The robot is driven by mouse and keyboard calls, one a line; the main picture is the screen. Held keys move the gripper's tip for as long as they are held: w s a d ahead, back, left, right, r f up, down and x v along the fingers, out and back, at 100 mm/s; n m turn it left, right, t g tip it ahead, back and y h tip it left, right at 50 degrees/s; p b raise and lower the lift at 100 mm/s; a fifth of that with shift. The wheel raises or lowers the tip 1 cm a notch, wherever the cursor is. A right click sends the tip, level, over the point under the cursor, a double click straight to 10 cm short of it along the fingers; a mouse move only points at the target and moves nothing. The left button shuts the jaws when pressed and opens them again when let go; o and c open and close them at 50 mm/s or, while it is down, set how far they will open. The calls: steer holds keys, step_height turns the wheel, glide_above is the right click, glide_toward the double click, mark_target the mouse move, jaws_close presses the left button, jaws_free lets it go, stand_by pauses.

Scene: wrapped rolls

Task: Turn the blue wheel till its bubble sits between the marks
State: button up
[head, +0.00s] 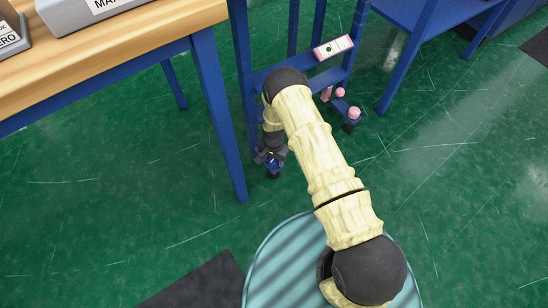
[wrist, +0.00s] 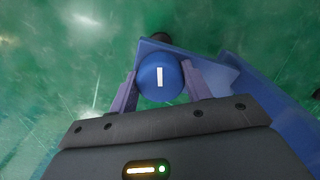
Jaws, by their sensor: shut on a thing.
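The blue wheel (wrist: 161,78) is a round knob with a white bar mark on its face, standing upright in the wrist view. My gripper (wrist: 159,88) is shut on it, one purple finger on each side. In the head view my gripper (head: 270,157) is low beside the foot of a blue stand (head: 242,70). A pink-framed level (head: 332,47) with a small green window lies on the stand, too small to read its bubble. No blue-wheel bubble can be made out; my arm covers part of the stand.
Pink knobs (head: 354,113) sit at the stand's lower right foot. A wood-topped bench (head: 130,48) with blue legs (head: 219,125) stands close on the left. Green floor is open in front of the bench, with a dark mat (head: 203,284) on it.

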steer(key=shift+m, duration=0.4)
steer(key=o, duration=1)
step_height(320, 180, up, 17)
steer(key=p, duration=0.7)
steer(key=shift+r, duration=0.15)
steer(key=shift+p, duration=0.3)
